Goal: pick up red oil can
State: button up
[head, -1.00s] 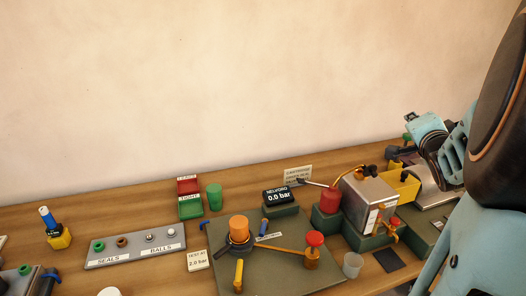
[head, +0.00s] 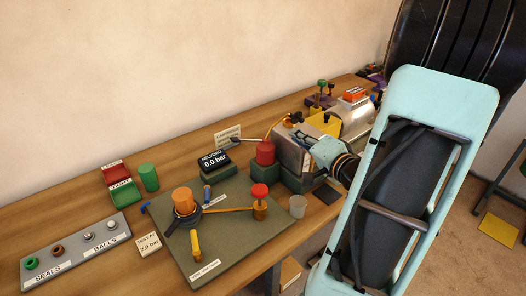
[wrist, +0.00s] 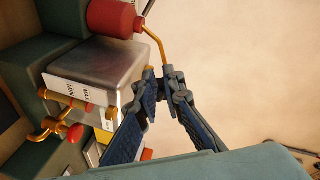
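The red oil can (head: 265,152) stands upright on a dark green block at the bench's middle, its long thin spout pointing up and right. In the wrist view the red can (wrist: 112,18) lies sideways at the top, cut by the frame's edge, with its brass spout (wrist: 157,40) angling down. My gripper (head: 318,149) is to the right of the can in the head view, by the metal box and apart from the can. In the wrist view its fingers (wrist: 160,75) converge towards the top, with nothing seen held. Their opening is unclear.
A metal box (wrist: 110,70) with brass fittings stands close beside the can. A gauge reading 0.0 bar (head: 214,159) is on the left. A plate (head: 235,240) with an orange cylinder, lever and red knob lies in front. A grey cup (head: 298,206) stands near the bench edge.

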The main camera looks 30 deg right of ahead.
aim_at(276, 124)
jog(key=x, duration=0.7)
jog(key=a+x, duration=0.1)
jog(key=x, duration=0.3)
jog(key=shift+w+d, duration=0.1)
jog(key=shift+w, duration=0.3)
grip_shut()
jog(key=shift+r, duration=0.1)
